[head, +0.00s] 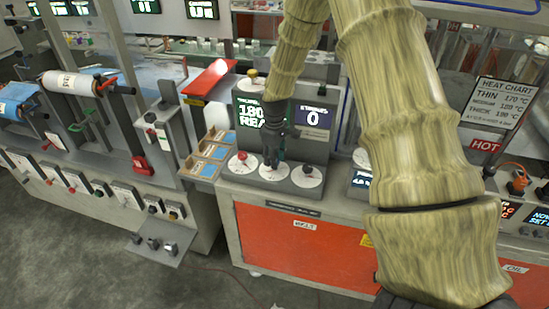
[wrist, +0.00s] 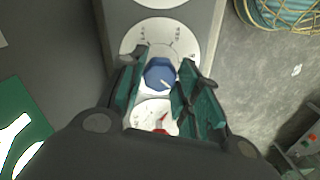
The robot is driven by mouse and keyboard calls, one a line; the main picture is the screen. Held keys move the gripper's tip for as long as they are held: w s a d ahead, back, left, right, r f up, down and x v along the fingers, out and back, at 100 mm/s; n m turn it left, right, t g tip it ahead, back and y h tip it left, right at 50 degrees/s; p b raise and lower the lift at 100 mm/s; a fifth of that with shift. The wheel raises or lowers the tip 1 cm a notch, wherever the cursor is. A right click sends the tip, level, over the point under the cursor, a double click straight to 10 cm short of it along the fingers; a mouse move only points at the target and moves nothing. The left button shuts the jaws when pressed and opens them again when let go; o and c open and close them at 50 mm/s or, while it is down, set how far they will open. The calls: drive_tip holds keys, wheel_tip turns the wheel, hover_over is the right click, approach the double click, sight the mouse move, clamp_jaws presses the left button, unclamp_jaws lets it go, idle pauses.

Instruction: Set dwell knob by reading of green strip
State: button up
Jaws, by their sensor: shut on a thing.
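A grey panel on the sealing machine carries three white dials in a row. My gripper (head: 272,158) reaches down onto the middle dial (head: 262,174). In the wrist view my gripper (wrist: 162,88) is shut on a blue knob (wrist: 159,74), a green-lined finger on each side; the knob's white mark points to the lower right. The red knob (head: 242,156) is on the left dial, and a dark knob (head: 308,169) on the right dial. Which one is labelled dwell I cannot read. I cannot make out a green strip.
Behind the dials stand a screen (head: 247,113) reading 180 in part, and a counter screen (head: 313,119) showing 0. A tray with blue compartments (head: 207,157) stands left. A heat chart (head: 505,101) hangs right; its thin line reads 170.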

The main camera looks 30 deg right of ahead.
drive_tip(key=shift+w+r+m, duration=0.1)
drive_tip(key=shift+m, duration=1.8)
drive_tip(key=o, duration=1)
wheel_tip(320, 180, up, 12)
